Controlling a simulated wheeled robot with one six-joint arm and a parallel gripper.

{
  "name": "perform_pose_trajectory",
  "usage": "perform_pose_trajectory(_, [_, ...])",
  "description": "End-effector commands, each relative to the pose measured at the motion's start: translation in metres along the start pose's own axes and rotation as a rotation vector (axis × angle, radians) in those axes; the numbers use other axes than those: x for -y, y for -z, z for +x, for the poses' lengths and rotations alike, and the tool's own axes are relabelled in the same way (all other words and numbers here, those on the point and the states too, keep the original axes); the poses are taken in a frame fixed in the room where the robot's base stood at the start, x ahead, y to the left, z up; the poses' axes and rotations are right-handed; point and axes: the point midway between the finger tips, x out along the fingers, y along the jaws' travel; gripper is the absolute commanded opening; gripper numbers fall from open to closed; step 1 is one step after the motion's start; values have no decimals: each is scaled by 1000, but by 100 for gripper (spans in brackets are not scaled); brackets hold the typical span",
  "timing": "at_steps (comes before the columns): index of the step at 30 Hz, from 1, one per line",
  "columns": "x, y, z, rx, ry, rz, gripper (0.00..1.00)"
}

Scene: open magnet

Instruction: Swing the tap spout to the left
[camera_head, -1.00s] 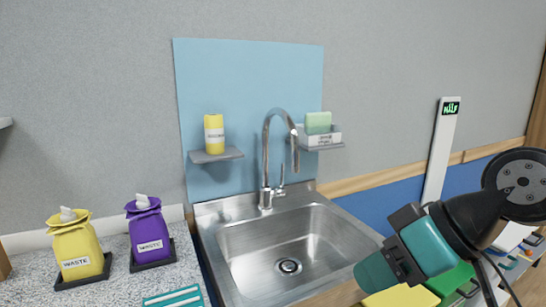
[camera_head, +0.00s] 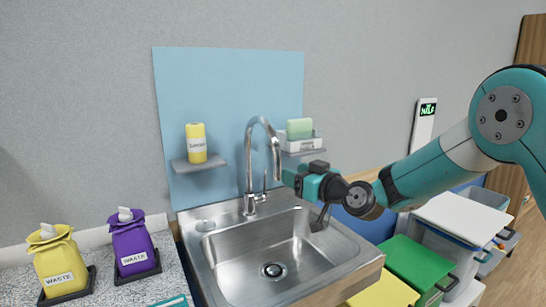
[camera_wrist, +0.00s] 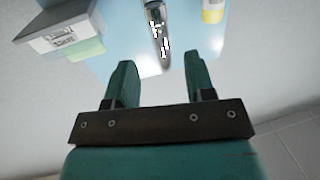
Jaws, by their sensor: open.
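The chrome tap (camera_head: 249,165) stands behind the steel sink, with a tall curved neck. Its spout (camera_head: 276,160) hangs over the basin, toward the right of the base. A small lever handle (camera_head: 265,186) rises beside the tap's base. My gripper (camera_head: 287,177) is just right of the spout's end, pointing at it; any contact is unclear in this view. In the wrist view my gripper (camera_wrist: 157,68) has its two teal fingers apart with nothing between them. The spout (camera_wrist: 158,35) shows beyond the fingertips, roughly in line with the gap.
The sink basin (camera_head: 225,258) lies below. Grey shelves flank the tap, holding a yellow bottle (camera_head: 196,143) on the left and a box with a green sponge (camera_head: 299,129) on the right. Yellow and purple waste bags (camera_head: 130,244) stand on the left counter. Coloured bins (camera_head: 420,262) stand at right.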

Motion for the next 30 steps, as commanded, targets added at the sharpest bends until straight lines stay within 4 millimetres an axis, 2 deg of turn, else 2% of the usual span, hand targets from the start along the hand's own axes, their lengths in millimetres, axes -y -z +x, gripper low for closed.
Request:
perform_pose_trajectory(1, [1,4,12,1,3,0,49])
perform_pose_trajectory(6, [2,3,50,1,3,-1,49])
perform_pose_trajectory(12, [1,1,78,1,3,0,49])
perform_pose_trajectory(18, [1,0,90,2,1,1,49])
perform_pose_trajectory(26, [0,-1,90,2,1,1,49])
perform_pose_trajectory(28, [0,-1,90,2,1,1,38])
perform_pose_trajectory(30, [0,-1,90,2,0,1,22])
